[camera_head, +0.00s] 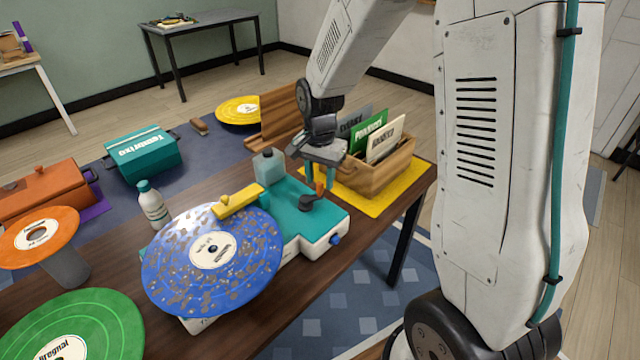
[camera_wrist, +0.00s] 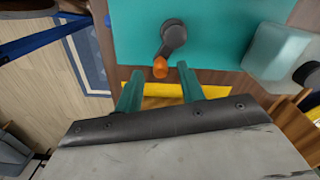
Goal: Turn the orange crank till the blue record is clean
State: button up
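The blue record (camera_head: 178,262) lies flat on the cleaning machine at the table's front, with grey-brown dirt spots over much of its face. The machine has a teal top (camera_head: 285,212) and a yellow arm (camera_head: 237,201) reaching over the record's edge. The orange crank knob (camera_head: 319,188) stands on a dark crank arm at the machine's right; in the wrist view the orange knob (camera_wrist: 160,68) shows just ahead of my fingertips. My gripper (camera_head: 322,177) points down at the crank. In the wrist view its teal fingers (camera_wrist: 157,82) are apart, with the knob beyond the gap between them.
A wooden crate of records (camera_head: 380,172) stands on a yellow mat (camera_head: 412,184) close behind my gripper. A clear tank (camera_head: 269,167) stands on the machine's back edge. A white bottle (camera_head: 152,205), a green record (camera_head: 85,330) and an orange record (camera_head: 38,238) are to the left.

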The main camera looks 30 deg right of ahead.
aim_at(320, 183)
notch_tip(320, 183, up, 5)
dwell(1.2)
